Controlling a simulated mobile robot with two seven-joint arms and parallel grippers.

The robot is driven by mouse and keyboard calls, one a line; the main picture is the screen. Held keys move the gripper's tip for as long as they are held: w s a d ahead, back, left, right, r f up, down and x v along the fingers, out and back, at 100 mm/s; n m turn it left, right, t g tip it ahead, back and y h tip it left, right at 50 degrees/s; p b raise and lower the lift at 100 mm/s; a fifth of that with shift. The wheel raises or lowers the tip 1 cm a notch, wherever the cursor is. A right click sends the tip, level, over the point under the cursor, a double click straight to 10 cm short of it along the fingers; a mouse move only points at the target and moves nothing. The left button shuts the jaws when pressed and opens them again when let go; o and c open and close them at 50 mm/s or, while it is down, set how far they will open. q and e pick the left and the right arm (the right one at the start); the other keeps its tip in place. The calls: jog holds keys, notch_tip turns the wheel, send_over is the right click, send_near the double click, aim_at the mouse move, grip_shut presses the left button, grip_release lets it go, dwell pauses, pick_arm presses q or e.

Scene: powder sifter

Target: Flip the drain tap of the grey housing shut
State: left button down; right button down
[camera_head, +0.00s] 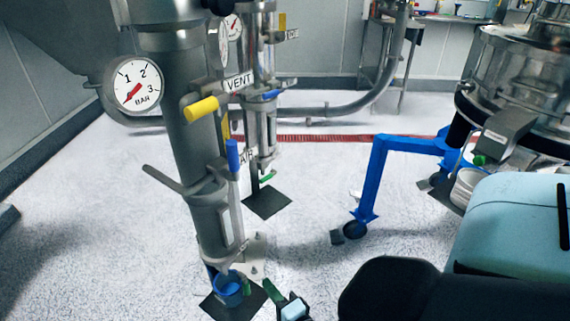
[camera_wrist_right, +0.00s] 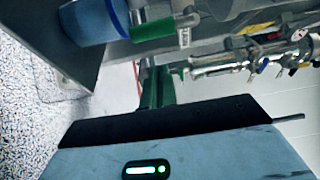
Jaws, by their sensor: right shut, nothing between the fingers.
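The grey housing (camera_head: 208,200) is the upright cylinder in the head view, left of centre. Its drain tap has a small green handle (camera_head: 247,287) at the foot, just right of a blue cup (camera_head: 228,290). In the right wrist view, which is turned sideways, the green handle (camera_wrist_right: 155,33) shows close up beside the cup (camera_wrist_right: 95,20). My right gripper (camera_head: 271,289) is shut and empty, low and just right of the tap. Its dark green fingers (camera_wrist_right: 157,85) reach towards the handle; I cannot tell whether they touch it. My left gripper is out of view.
A second, shiny housing (camera_head: 264,125) with its own green tap handle (camera_head: 266,178) stands behind. Yellow (camera_head: 201,108) and blue (camera_head: 233,158) levers stick out of the pipework. A blue wheeled frame (camera_head: 376,175) under a steel machine stands right. Open floor lies between them.

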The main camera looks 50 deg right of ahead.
aim_at(245, 291)
jog(key=shift+w+a, duration=0.3)
jog(key=shift+a, duration=0.3)
jog(key=shift+w+a, duration=0.3)
jog(key=shift+a, duration=0.25)
jog(key=shift+a+m+p, duration=0.15)
jog(key=shift+m+p, duration=0.15)
jog(key=shift+m, duration=0.1)
jog(key=shift+a+m+g+p, duration=0.2)
jog(key=shift+m+g+p, duration=0.1)
jog(key=shift+m+p, duration=0.2)
jog(key=a+m+p, duration=0.1)
jog(key=m+p, duration=0.1)
jog(key=a+m+g+y+p, duration=0.1)
jog(key=m, duration=0.1)
jog(key=shift+s+r+p, duration=0.15)
jog(key=shift+r+p, duration=0.2)
jog(key=m+y+p, duration=0.1)
jog(key=m, duration=0.1)
jog(key=a+r+m+g+y+p, duration=0.1)
jog(key=m+p, duration=0.1)
jog(key=a+r+m+y+p, duration=0.1)
jog(key=m+p, duration=0.1)
jog(key=shift+s+a+r+m+g+y, duration=0.1)
jog(key=shift+a+m+g+y, duration=0.2)
jog(key=shift+m+y, duration=0.1)
jog(key=shift+d, duration=0.15)
